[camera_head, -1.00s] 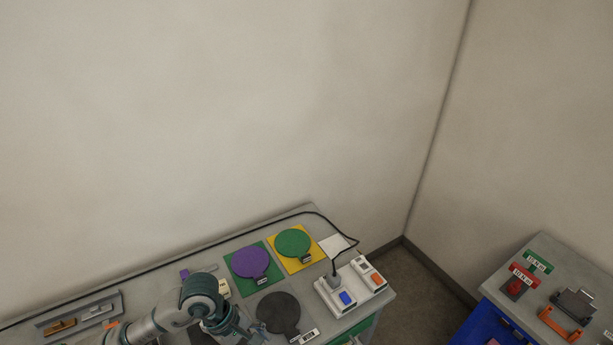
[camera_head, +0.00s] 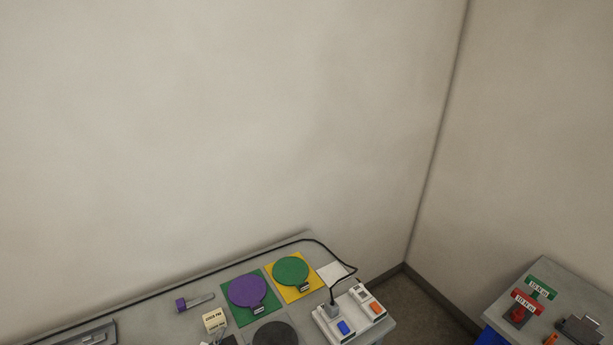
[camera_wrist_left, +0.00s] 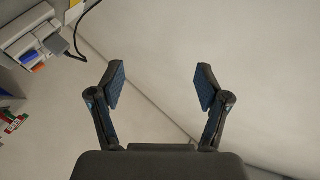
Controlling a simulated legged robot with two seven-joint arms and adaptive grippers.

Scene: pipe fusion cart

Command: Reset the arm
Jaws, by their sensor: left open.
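My left gripper (camera_wrist_left: 160,88) shows in the left wrist view with its two fingers spread wide apart and nothing between them. The left arm and gripper are out of the head view. My right gripper is in neither view.
The cart top holds a purple disc (camera_head: 247,291), a green disc (camera_head: 290,271), a dark disc (camera_head: 274,336), a purple-ended tool (camera_head: 194,303), a small labelled box (camera_head: 214,320) and a white power strip (camera_head: 349,313) with a cable. A second table (camera_head: 545,275) stands at the right.

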